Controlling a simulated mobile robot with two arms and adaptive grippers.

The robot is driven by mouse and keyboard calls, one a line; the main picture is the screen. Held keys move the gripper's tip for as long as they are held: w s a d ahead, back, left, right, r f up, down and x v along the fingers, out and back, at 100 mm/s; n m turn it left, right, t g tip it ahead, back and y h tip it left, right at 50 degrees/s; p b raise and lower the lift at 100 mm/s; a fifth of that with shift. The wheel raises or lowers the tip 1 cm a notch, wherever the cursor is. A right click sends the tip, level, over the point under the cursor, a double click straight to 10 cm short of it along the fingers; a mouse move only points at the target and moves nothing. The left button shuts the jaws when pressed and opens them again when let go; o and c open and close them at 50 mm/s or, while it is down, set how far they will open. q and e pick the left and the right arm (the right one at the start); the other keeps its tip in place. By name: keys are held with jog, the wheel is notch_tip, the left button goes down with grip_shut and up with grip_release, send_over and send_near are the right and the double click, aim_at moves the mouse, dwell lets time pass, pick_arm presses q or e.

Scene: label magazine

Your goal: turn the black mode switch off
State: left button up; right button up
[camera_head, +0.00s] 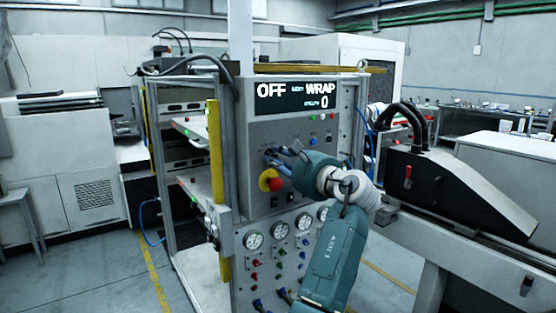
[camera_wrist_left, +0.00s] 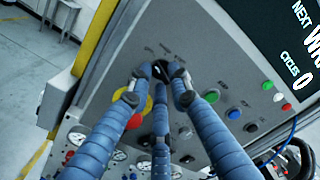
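The black mode switch (camera_wrist_left: 160,70) shows small and dark on the grey control panel (camera_wrist_left: 205,65) in the left wrist view. The fingertips of my left gripper (camera_wrist_left: 158,82) stand apart around it, one on each side and one below. I cannot tell whether they touch it. In the head view my left gripper (camera_head: 278,156) is at the panel's left half and hides the switch. The display (camera_head: 298,94) at the panel's top reads OFF, WRAP and 0. My right gripper is not in view.
A red mushroom button on a yellow base (camera_head: 270,180) sits just below my left gripper. Coloured buttons (camera_wrist_left: 235,113) lie to the right on the panel. Gauges (camera_head: 254,240) and knobs are below. A yellow post (camera_head: 216,155) stands left; a black-covered machine (camera_head: 450,185) stands right.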

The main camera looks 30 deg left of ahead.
pick_arm(q)
jog(key=shift+o, duration=0.4)
jog(key=shift+s+d, duration=0.1)
jog(key=shift+d, duration=0.2)
jog(key=v, duration=1.1)
jog(key=shift+d, duration=0.2)
jog(key=shift+f, duration=0.1)
